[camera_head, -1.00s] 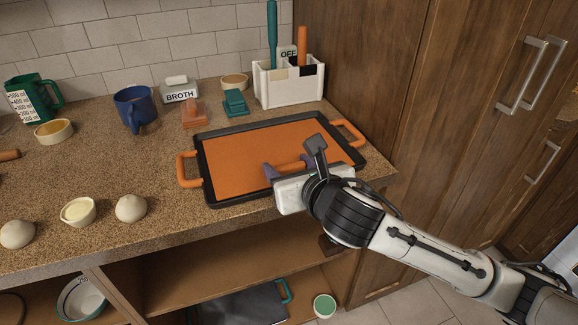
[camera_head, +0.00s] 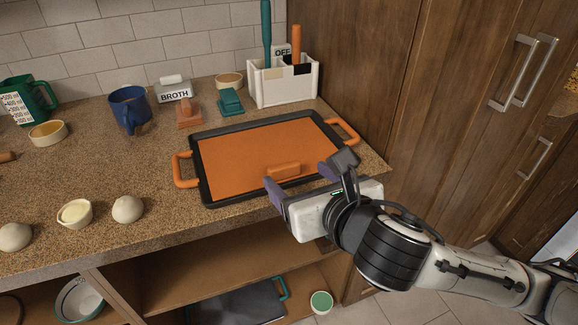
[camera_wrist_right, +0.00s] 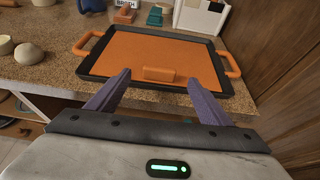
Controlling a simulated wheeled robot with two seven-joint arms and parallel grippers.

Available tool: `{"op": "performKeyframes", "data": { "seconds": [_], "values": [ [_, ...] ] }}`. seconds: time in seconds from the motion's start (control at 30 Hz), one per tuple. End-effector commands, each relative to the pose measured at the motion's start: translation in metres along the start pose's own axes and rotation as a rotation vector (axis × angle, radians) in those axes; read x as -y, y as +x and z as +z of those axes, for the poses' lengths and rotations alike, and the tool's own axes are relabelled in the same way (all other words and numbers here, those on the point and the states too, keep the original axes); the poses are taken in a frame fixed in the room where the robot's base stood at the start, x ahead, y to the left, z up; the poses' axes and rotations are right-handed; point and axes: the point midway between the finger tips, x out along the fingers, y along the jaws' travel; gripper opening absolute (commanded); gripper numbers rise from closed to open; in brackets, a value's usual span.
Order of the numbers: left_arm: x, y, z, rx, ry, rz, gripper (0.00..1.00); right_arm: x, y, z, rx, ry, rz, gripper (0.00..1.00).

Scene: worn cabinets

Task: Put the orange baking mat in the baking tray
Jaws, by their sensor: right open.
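The orange baking mat (camera_head: 250,150) lies flat inside the dark baking tray (camera_head: 199,165), which has orange handles and rests on the counter. The mat has a raised orange grip (camera_head: 284,171) near its front edge. In the right wrist view the mat (camera_wrist_right: 155,50) fills the tray (camera_wrist_right: 95,62), and its grip (camera_wrist_right: 159,74) lies ahead of the fingers. My right gripper (camera_head: 301,179) is open and empty at the tray's front edge, its purple fingers apart and clear of the grip. My left gripper is not in view.
Behind the tray stand a white utensil holder (camera_head: 284,88), a teal butter dish (camera_head: 230,102), a broth box (camera_head: 174,92) and a blue mug (camera_head: 130,108). Dough balls (camera_head: 127,209) and a small bowl (camera_head: 75,213) sit at front left. A wooden cabinet (camera_head: 365,80) rises at right.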

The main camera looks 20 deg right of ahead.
Motion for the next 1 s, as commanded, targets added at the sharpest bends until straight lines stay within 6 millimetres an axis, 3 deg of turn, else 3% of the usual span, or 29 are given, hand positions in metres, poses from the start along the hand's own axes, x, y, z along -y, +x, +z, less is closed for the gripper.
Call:
{"op": "performKeyframes", "data": {
  "seconds": [0.03,0.3,0.47,0.57,0.67,0.8,1.0],
  "values": [
    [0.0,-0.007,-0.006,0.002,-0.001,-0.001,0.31,0.0,-0.011,0.004,-0.004,-0.001,0.0,0.73],
    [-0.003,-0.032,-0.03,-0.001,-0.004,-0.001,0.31,0.001,-0.029,0.003,-0.004,0.0,-0.003,0.73],
    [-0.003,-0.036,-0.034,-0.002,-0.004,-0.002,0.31,-0.001,-0.033,0.0,-0.004,0.009,0.002,0.73],
    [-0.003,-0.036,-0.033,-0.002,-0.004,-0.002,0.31,-0.006,-0.029,-0.012,-0.03,0.107,0.019,0.73],
    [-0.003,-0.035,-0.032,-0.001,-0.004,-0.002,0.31,-0.019,-0.018,-0.041,-0.097,0.363,0.049,0.73],
    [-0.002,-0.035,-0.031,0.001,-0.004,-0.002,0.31,-0.038,-0.002,-0.097,-0.235,0.905,0.053,0.73],
    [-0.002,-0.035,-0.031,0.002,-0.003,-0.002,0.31,-0.044,0.004,-0.186,-0.393,1.697,-0.083,0.73]
  ]
}}
